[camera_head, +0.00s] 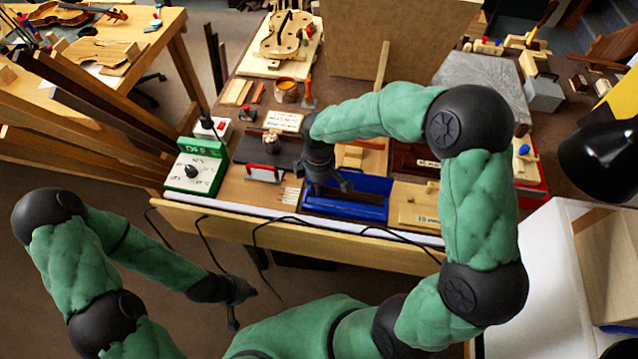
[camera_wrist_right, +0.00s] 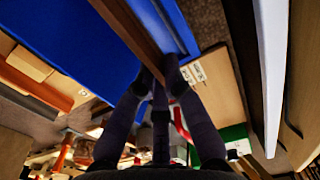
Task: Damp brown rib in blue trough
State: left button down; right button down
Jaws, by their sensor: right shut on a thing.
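The blue trough (camera_head: 375,184) lies near the front edge of the bench. My right gripper (camera_head: 330,187) is over its left part, pointing down. In the right wrist view the right gripper's fingertips (camera_wrist_right: 162,82) are shut on the brown rib (camera_wrist_right: 132,28), a thin strip that runs away from them across the blue trough (camera_wrist_right: 62,38). I cannot tell whether the rib touches the trough floor or any water. In the head view I cannot clearly make out the rib. My left gripper (camera_head: 238,300) hangs low, in front of the bench; its opening is unclear.
A green timer-like box (camera_head: 196,166) stands left of the trough, and a red-handled tool (camera_head: 265,172) lies between them. A wooden block with a label (camera_head: 414,205) is right of the trough. A violin body (camera_head: 286,35) lies further back. Cables hang along the front edge.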

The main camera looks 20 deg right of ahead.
aim_at(319, 202)
jog(key=shift+f+b, duration=0.55)
jog(key=shift+f, duration=0.4)
jog(key=shift+f+b, duration=0.9)
jog(key=shift+f, duration=0.65)
jog(key=shift+s+f, duration=0.15)
jog(key=shift+f, duration=0.05)
jog(key=shift+a, duration=0.1)
jog(key=c, duration=1.3)
grip_release()
jog(key=shift+s+f, duration=0.15)
jog(key=shift+o, duration=0.2)
jog(key=shift+s+f, duration=0.1)
jog(key=shift+w, duration=0.25)
